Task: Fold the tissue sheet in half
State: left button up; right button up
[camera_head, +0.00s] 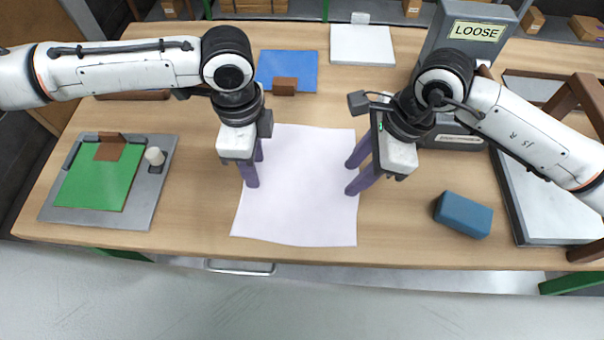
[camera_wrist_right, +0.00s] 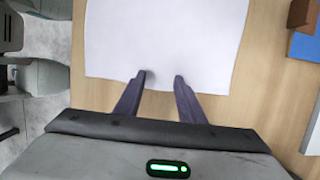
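The tissue sheet (camera_head: 300,205) is a pale, flat, unfolded sheet in the middle of the wooden table. It also shows in the right wrist view (camera_wrist_right: 165,35), with its near edge by my right fingertips. My left gripper (camera_head: 255,174) points down at the sheet's left side; its two purple fingers look apart, with nothing visible between them. My right gripper (camera_head: 348,179) is at the sheet's right edge. In the right wrist view its fingers (camera_wrist_right: 164,77) are spread and empty, tips overlapping the sheet's edge. Whether either gripper touches the sheet I cannot tell.
A grey tray with a green clipboard (camera_head: 95,180) lies at the left. A blue board (camera_head: 287,68) and a white pad (camera_head: 362,45) lie at the back. A blue block (camera_head: 463,214) is at the right, beside a framed panel (camera_head: 545,205). A grey "LOOSE" stand (camera_head: 470,30) is at the back right.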

pick_arm(q)
jog(key=shift+f, duration=0.15)
pick_arm(e)
jog(key=shift+f, duration=0.2)
pick_arm(q)
grip_shut()
pick_arm(e)
grip_shut()
jog(key=shift+r, duration=0.15)
